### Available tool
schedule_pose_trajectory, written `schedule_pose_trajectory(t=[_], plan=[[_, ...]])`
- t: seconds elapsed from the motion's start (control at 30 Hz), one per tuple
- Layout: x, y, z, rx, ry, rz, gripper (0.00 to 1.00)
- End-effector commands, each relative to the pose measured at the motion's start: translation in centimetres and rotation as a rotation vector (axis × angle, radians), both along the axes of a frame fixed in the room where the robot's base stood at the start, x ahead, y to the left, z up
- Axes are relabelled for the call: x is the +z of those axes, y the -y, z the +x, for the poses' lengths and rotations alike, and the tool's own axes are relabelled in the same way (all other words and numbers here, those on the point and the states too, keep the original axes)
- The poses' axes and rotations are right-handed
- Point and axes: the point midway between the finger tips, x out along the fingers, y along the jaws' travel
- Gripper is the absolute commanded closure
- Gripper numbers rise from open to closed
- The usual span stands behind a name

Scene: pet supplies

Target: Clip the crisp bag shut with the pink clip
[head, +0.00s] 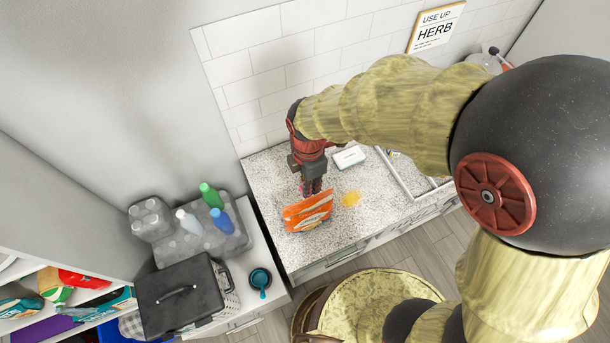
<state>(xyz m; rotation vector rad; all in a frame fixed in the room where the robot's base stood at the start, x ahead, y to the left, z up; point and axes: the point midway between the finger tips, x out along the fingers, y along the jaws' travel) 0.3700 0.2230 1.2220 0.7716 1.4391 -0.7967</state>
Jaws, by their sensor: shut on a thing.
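The orange crisp bag (307,213) with white markings stands on the speckled counter (275,175), near its front left. My gripper (311,188) points down right behind and above the bag's top edge. It is shut on a small pink thing, the pink clip (302,188), which shows only as a sliver beside the fingers. The fingers and the bag's top overlap in this view, so I cannot tell whether the clip touches the bag.
A yellow item (350,199) lies right of the bag. A small white box (349,157) is behind it. A white-edged tray (395,176) lies further right, partly behind my arm. Bottles (211,196) and a dark-lidded basket (180,293) stand on the lower surface at left.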

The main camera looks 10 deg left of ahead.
Motion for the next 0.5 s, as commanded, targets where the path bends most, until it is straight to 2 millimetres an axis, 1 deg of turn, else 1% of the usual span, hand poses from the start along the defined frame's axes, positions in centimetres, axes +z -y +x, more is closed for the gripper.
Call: schedule_pose_trajectory(t=[0.07, 0.5], plan=[[-0.36, -0.04, -0.02, -0.015, 0.007, 0.004, 0.95], [-0.31, -0.23, 0.26, -0.033, 0.015, 0.010, 0.95]])
